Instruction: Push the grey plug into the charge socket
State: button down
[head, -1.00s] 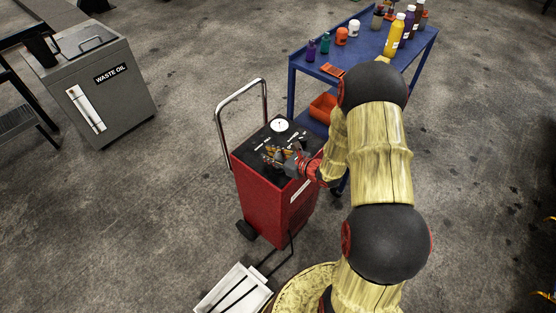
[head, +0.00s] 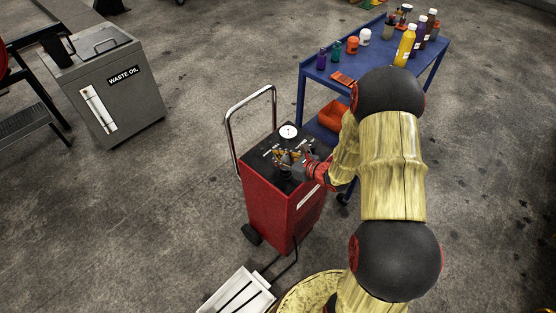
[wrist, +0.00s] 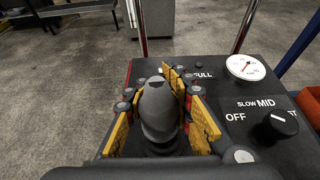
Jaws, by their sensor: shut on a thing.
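The grey plug (wrist: 158,108) is a rounded grey piece with its top toward the wrist view's centre. It stands roughly upright over the black top of the red charger cart (head: 282,215). My gripper (wrist: 165,115), with yellow finger pads, is shut on it, one finger on each side. In the head view my gripper (head: 288,161) is low over the cart's top panel, and the plug is too small there to make out. The plug's lower end is hidden, so I cannot tell whether it rests in a holder. No charge socket can be made out.
The cart top has a dial gauge (wrist: 246,67) and a black knob (wrist: 280,124). A chrome handle (head: 231,128) rises at its left. A blue trolley (head: 342,93) with bottles stands behind right, and a grey waste oil bin (head: 120,100) far left. Floor between is clear.

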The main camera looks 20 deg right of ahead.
jog(key=s+d+r+p, duration=0.5)
jog(key=s+r, duration=0.5)
jog(key=s, duration=0.2)
jog(key=shift+s+d+r, duration=0.15)
jog(key=shift+s+d, duration=0.05)
jog(key=shift+d, duration=0.6)
jog(key=c, duration=2.2)
grip_release()
grip_shut()
